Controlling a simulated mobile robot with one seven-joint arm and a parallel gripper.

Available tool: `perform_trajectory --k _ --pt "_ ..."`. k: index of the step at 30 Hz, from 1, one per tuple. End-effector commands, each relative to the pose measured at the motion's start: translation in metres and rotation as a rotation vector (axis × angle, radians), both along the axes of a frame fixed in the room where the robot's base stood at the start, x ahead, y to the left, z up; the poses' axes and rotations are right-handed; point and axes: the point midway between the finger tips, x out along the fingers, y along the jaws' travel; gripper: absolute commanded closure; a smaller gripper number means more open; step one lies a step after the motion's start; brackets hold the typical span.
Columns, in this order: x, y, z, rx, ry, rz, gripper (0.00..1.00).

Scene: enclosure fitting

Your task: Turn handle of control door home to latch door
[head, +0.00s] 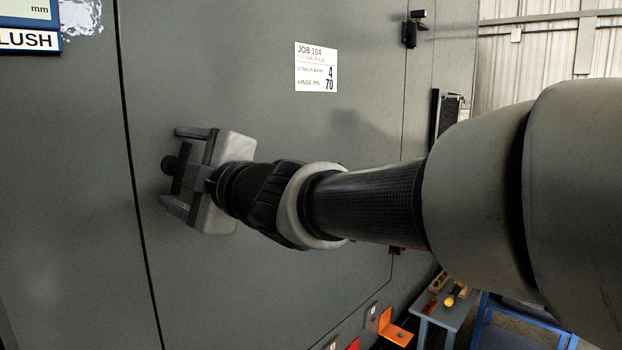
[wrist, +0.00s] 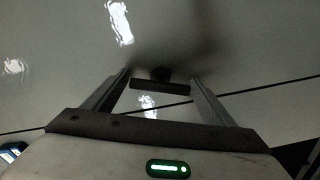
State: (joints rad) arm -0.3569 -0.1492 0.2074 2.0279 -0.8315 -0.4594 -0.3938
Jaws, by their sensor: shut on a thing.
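The control door (head: 260,115) is a large grey panel. It looks closed, with a thin dark seam along its left edge. Its handle (head: 180,172) is a short dark bar on a round hub, near that seam. In the head view the bar stands close to upright, slightly tilted. In the wrist view the handle (wrist: 160,85) lies across between the fingers, at a small angle to the seam. My gripper (head: 171,166) is shut on the handle, one finger at each end of the bar. It also shows in the wrist view (wrist: 160,77). The latch is hidden.
Black hinges (head: 410,30) sit at the door's right edge. A job label (head: 316,67) is on the door. A display (head: 30,14) with a partly cut-off sign is at upper left. A small table (head: 445,308) and an orange bracket (head: 395,328) are at lower right.

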Motion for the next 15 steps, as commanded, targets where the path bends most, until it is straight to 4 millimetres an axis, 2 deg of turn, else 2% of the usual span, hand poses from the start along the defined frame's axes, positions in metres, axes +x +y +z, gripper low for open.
perform_trajectory --k 15 --pt "0.0002 -0.0002 -0.0013 -0.205 -0.256 0.000 0.44"
